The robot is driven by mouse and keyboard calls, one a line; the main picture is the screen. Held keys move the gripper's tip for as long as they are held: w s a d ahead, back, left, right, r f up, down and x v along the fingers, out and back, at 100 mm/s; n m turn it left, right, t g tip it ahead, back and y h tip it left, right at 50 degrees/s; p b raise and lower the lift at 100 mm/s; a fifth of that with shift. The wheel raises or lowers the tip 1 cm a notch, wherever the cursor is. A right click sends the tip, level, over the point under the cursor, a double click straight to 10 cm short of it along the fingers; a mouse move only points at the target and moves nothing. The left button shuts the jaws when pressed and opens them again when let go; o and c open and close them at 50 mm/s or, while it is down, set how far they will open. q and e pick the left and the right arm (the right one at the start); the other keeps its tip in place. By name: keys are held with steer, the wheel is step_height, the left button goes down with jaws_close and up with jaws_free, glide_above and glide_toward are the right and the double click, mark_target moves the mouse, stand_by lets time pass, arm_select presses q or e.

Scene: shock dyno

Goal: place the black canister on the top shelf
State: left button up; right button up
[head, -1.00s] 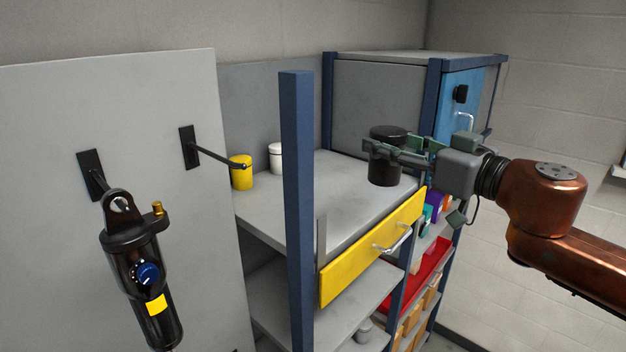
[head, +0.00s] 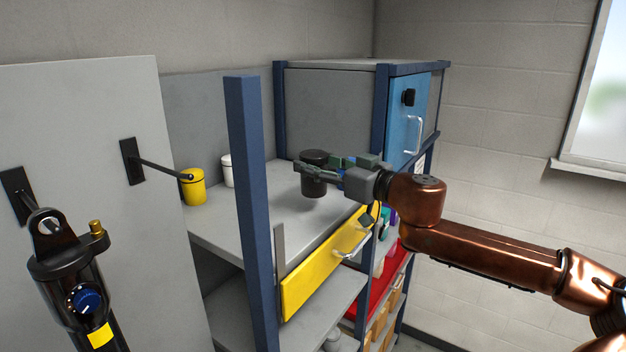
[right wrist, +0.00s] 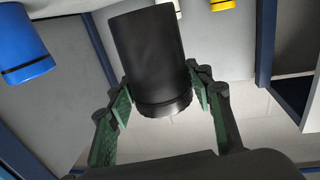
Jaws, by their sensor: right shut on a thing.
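The black canister (head: 313,180) is upright in my right gripper (head: 318,171), over the right part of the grey top shelf (head: 245,218). I cannot tell whether its base touches the shelf or hangs just above it. In the right wrist view, the two green-padded fingers (right wrist: 163,100) are on either side of the black canister (right wrist: 148,50), near one end of it. My right arm reaches in from the right. My left gripper is not in view.
A yellow canister (head: 194,187) and a white one (head: 227,170) stand at the shelf's back left. A blue cylinder (right wrist: 24,45) shows in the wrist view. A blue post (head: 250,210) rises at the front. A grey cabinet (head: 330,100) bounds the right. The yellow drawer (head: 315,275) is below.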

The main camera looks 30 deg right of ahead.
mark_target(312, 180)
steer(key=shift+w+d+f, duration=0.25)
steer(key=shift+w+f, duration=0.7)
steer(key=shift+s+f+b, duration=0.2)
steer(key=shift+f+b, duration=0.6)
steer(key=shift+f, duration=0.35)
steer(key=shift+w+f, duration=0.1)
steer(key=shift+f, duration=0.3)
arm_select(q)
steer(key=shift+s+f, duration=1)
arm_select(e)
steer(key=o, duration=1.6)
steer(key=shift+c, duration=0.2)
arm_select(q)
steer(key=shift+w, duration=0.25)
